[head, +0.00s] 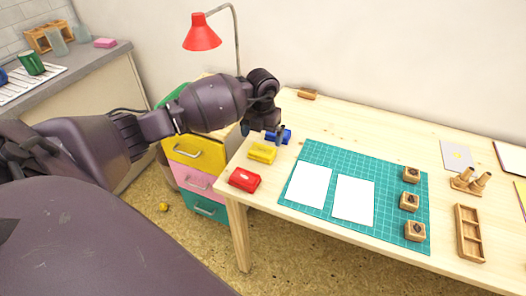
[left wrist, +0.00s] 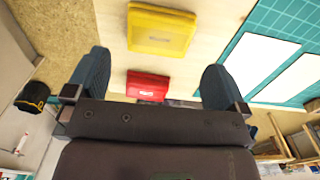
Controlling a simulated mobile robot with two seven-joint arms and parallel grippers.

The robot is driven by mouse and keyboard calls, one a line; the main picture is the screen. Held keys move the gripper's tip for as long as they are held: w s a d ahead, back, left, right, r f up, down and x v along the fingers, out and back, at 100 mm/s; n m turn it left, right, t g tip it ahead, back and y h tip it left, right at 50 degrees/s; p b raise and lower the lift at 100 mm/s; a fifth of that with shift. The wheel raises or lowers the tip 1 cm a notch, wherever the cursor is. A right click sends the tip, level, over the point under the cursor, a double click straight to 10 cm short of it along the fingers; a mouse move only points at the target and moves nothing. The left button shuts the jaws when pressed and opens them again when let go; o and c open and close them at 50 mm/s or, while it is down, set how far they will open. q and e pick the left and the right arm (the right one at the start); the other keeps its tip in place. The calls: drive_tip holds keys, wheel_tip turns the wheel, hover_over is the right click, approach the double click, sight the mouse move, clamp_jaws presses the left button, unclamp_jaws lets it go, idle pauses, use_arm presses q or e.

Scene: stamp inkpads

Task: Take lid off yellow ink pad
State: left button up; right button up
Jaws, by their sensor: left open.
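The yellow ink pad (head: 262,153) lies on the wooden table near its left edge, between a red ink pad (head: 244,179) and a blue ink pad (head: 284,136). It looks closed. My left gripper (head: 262,133) is above the table just behind it, close to the blue pad and partly covering that pad. In the left wrist view, the gripper (left wrist: 155,70) has its fingers spread wide with nothing between them. The yellow pad (left wrist: 160,30) shows beyond the fingertips, and the red pad (left wrist: 147,86) shows between the fingers, further off. My right gripper is out of view.
A green cutting mat (head: 335,230) with two white sheets lies right of the pads, with several wooden stamps on it. A wooden tray (head: 469,232) stands further right. A red lamp (head: 202,34) and coloured drawers (head: 195,178) are behind and below my left arm.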

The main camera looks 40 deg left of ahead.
sight(262, 150)
use_arm(q)
wheel_tip(262, 150, down, 6)
drive_tip(key=shift+r+b, duration=0.15)
drive_tip(key=shift+b, duration=0.35)
drive_tip(key=shift+r, duration=0.15)
drive_tip(key=c, duration=0.8)
